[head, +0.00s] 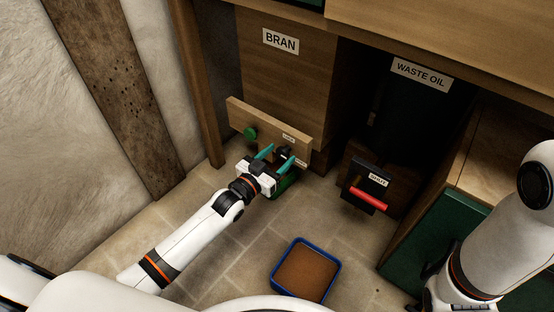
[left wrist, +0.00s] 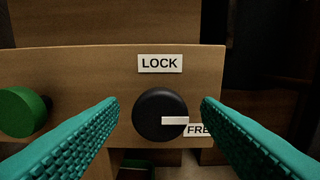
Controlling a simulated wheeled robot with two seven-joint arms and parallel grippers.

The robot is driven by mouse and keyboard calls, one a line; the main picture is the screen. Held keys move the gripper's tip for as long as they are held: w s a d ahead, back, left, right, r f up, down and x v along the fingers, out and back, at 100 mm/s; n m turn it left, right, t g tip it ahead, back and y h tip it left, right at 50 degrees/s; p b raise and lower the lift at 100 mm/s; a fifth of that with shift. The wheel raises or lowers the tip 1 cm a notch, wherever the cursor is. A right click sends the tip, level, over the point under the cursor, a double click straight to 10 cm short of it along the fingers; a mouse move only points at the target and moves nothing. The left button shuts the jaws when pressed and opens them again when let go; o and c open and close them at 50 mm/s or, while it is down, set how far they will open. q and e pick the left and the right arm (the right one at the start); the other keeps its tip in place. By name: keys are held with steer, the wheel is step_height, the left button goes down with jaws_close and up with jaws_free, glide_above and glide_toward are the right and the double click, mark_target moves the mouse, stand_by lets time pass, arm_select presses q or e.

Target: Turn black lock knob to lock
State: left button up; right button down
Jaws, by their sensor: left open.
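The black lock knob (left wrist: 157,117) is a round knob on a wooden board (head: 245,121) below the BRAN panel. Its white pointer (left wrist: 175,121) points right, towards a label reading FRE, partly hidden by my finger. The LOCK label (left wrist: 160,63) is above the knob. My left gripper (head: 268,153) is open in front of the knob; in the left wrist view its teal fingers (left wrist: 160,108) are on either side of the knob, with visible gaps. My right arm (head: 490,235) shows at the right of the head view; its gripper is out of view.
A green knob (head: 250,134) is on the same board, left of the black one. A WASTE OIL bay (head: 410,115) with a red handle (head: 369,199) is to the right. A blue-rimmed tray (head: 273,272) of brown material stands on the floor. A wooden post is at left.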

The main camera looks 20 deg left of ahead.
arm_select(q)
steer(key=c, duration=1)
steer(key=shift+o, duration=0.2)
